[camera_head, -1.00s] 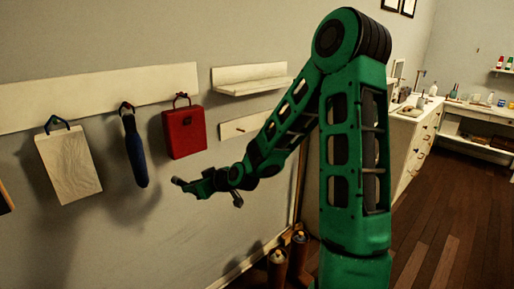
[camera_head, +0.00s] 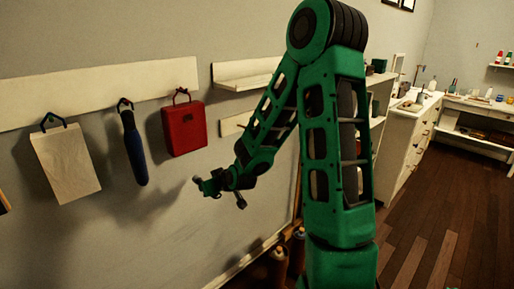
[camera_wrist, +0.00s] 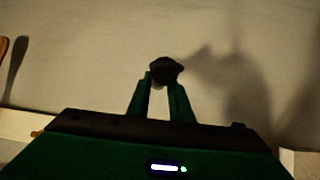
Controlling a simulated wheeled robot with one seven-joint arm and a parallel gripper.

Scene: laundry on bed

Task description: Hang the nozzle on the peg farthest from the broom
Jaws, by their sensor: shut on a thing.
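My gripper (camera_head: 205,186) is in front of the wall, below and right of the red case (camera_head: 184,129). In the wrist view its two fingers (camera_wrist: 163,86) are closed on a small dark rounded thing, which I take to be the nozzle (camera_wrist: 166,70). The long pale peg board (camera_head: 100,92) carries a pale flat bag (camera_head: 66,163), a dark blue long item (camera_head: 134,150) and the red case. A shorter board (camera_head: 231,125) to the right is partly hidden by my arm. I cannot clearly make out the broom; a thin orange-brown pole (camera_head: 298,190) shows behind my arm.
A white shelf (camera_head: 245,76) is on the wall above the shorter board. Spray cans (camera_head: 279,262) stand on the floor by the wall. A white cabinet (camera_head: 405,140) and a workbench (camera_head: 480,125) stand at the right. The wood floor (camera_head: 440,220) there is clear.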

